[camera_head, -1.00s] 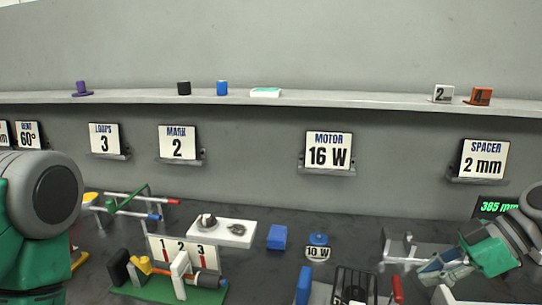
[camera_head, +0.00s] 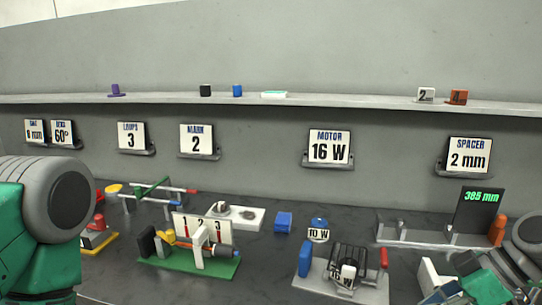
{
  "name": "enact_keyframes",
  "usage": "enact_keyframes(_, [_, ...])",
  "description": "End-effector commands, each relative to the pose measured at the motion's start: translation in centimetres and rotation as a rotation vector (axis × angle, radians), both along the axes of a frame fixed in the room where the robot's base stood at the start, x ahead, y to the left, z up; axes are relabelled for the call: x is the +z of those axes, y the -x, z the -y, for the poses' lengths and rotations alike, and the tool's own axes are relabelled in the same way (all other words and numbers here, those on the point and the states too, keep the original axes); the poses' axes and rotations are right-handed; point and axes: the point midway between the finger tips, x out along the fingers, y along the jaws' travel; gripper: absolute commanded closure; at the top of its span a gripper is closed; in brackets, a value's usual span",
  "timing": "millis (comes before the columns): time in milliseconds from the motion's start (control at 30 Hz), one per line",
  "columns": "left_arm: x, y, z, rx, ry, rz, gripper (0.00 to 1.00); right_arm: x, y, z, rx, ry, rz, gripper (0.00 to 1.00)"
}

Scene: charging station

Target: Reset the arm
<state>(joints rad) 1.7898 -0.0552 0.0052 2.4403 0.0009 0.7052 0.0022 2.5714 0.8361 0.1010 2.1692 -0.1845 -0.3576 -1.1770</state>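My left arm (camera_head: 45,215), green and grey, fills the lower left; its gripper is outside the picture. My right arm shows at the lower right corner, with a grey joint (camera_head: 530,232). The parts near my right gripper (camera_head: 480,285) are cut off by the bottom edge and crowded together. I cannot tell whether its fingers are open or shut, or whether it holds anything. The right arm overlaps the front right of the bench, beside a white block (camera_head: 436,278).
A green-based fixture (camera_head: 215,268) with a 1-2-3 board stands on the dark bench. Right of it are a blue block (camera_head: 284,221), a "10 W" motor (camera_head: 319,230), a grey fixture marked "16 W" (camera_head: 375,292) and a "385 mm" display (camera_head: 480,209). A shelf (camera_head: 340,102) runs behind.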

Motion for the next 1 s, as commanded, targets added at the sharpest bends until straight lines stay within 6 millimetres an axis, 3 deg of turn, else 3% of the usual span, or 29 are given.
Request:
enact_keyframes(267, [-1.1,0.1,-0.1,0.001,-0.001,-0.001,0.51,-7.8,2.8,-0.7,-0.202,0.122,-0.186,1.00])
enact_keyframes(367, [-1.7,0.1,-0.1,0.001,-0.001,-0.001,0.51,-11.8,4.6,-0.7,-0.303,0.184,-0.264,1.00])
enact_keyframes(500, [-2.7,0.1,-0.1,0.001,0.000,-0.001,0.51,-18.7,9.0,-0.9,-0.487,0.312,-0.376,1.00])
enact_keyframes(633, [-3.7,0.1,-0.1,0.000,0.000,-0.001,0.51,-24.1,14.1,-1.0,-0.657,0.419,-0.434,1.00])
enact_keyframes(800, [-4.5,0.1,-0.1,0.001,0.000,-0.001,0.51,-27.7,19.1,-1.2,-0.799,0.486,-0.445,1.00])
enact_keyframes(1000, [-4.7,0.1,-0.1,0.001,-0.001,-0.001,0.51,-28.7,21.0,-1.3,-0.858,0.497,-0.441,1.00])
